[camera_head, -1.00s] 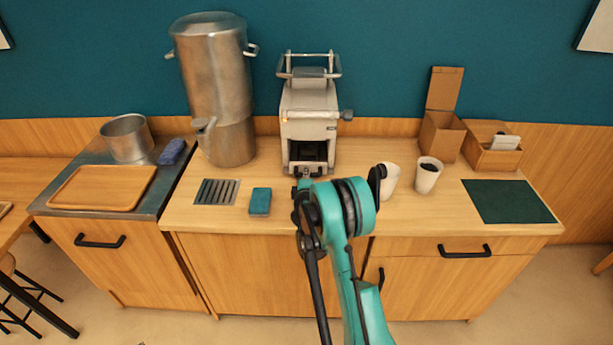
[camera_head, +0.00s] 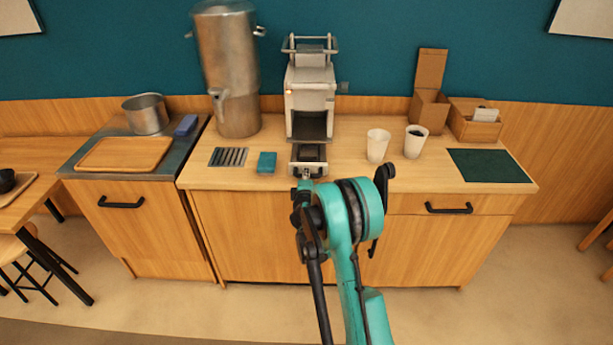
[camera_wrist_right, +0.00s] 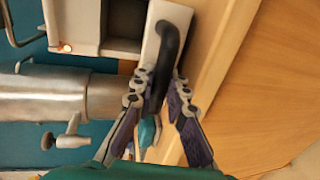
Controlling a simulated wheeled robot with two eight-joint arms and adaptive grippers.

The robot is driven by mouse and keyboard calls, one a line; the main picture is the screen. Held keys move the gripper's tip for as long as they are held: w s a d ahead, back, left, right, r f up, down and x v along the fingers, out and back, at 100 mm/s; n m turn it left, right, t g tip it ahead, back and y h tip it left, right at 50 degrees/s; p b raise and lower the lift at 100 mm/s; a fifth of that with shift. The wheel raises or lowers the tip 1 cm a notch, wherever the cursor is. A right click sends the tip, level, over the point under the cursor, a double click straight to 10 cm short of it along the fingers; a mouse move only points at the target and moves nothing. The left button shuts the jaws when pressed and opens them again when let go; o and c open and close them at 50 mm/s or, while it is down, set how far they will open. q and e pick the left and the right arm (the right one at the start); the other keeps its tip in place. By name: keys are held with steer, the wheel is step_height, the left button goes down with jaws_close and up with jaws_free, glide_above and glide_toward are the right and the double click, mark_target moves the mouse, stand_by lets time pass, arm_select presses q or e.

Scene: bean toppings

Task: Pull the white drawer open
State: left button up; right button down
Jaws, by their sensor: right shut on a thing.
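The white drawer (camera_head: 296,167) is at the foot of the white-grey machine (camera_head: 309,100) on the counter. It stands out from the machine's front, and its dark inside shows from above. In the right wrist view its white front panel (camera_wrist_right: 152,44) carries a black curved handle (camera_wrist_right: 166,58). My right gripper (camera_wrist_right: 168,90) is shut on this handle, with a finger on each side. In the head view my teal right arm hides most of the gripper (camera_head: 303,184) just in front of the drawer. My left gripper is not in view.
Two white cups (camera_head: 377,146) stand right of the drawer, near a cardboard box (camera_head: 429,110) and a dark green mat (camera_head: 489,166). A teal sponge (camera_head: 266,162), a drain grate (camera_head: 228,157) and a tall metal urn (camera_head: 228,75) are to the left. Free floor lies before the counter.

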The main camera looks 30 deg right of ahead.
steer(key=shift+s+a, duration=0.1)
steer(key=shift+s, duration=0.05)
steer(key=c, duration=1.5)
jaws_free()
steer(key=v, duration=1.2)
